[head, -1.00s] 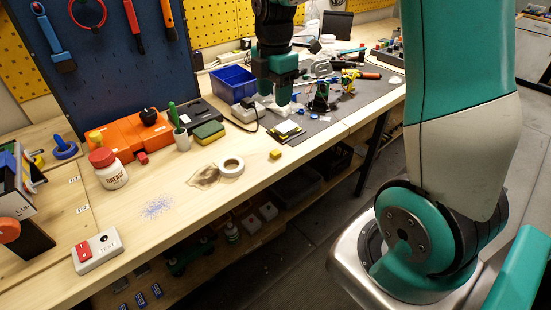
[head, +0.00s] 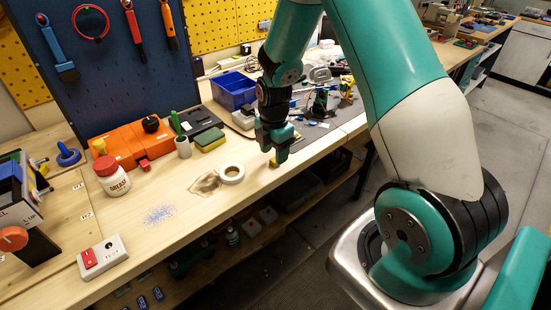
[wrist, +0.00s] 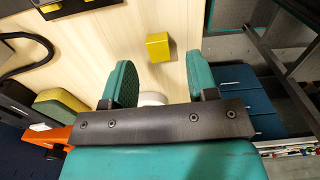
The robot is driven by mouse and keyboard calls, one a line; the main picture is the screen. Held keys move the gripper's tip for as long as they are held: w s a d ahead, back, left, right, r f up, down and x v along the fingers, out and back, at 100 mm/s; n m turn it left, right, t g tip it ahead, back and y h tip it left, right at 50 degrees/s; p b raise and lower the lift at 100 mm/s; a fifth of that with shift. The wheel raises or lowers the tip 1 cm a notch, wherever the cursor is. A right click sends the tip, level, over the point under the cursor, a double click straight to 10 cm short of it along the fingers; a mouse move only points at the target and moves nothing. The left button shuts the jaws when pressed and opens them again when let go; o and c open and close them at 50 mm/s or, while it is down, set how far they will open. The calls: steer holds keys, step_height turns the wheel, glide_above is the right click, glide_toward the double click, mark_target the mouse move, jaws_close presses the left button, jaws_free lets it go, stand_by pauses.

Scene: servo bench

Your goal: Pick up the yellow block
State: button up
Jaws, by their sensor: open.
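The yellow block (wrist: 158,46) lies on the pale wooden bench top, in the upper middle of the wrist view. My gripper (wrist: 160,68) is open and empty, with its teal fingers apart to either side of the block's line. The block lies a little beyond the fingertips in that view, apart from them. In the head view my gripper (head: 275,152) hangs low over the front part of the bench, and the yellow block (head: 273,163) is mostly hidden by the fingers.
A white tape roll (head: 231,174) lies left of my gripper. A green-yellow sponge (head: 209,140), a white grease jar (head: 112,176) and a blue bin (head: 233,91) stand farther off. The bench's front edge is close to the gripper.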

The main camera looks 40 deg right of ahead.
steer(key=shift+f, duration=1.25)
jaws_close()
steer(key=shift+r, duration=0.15)
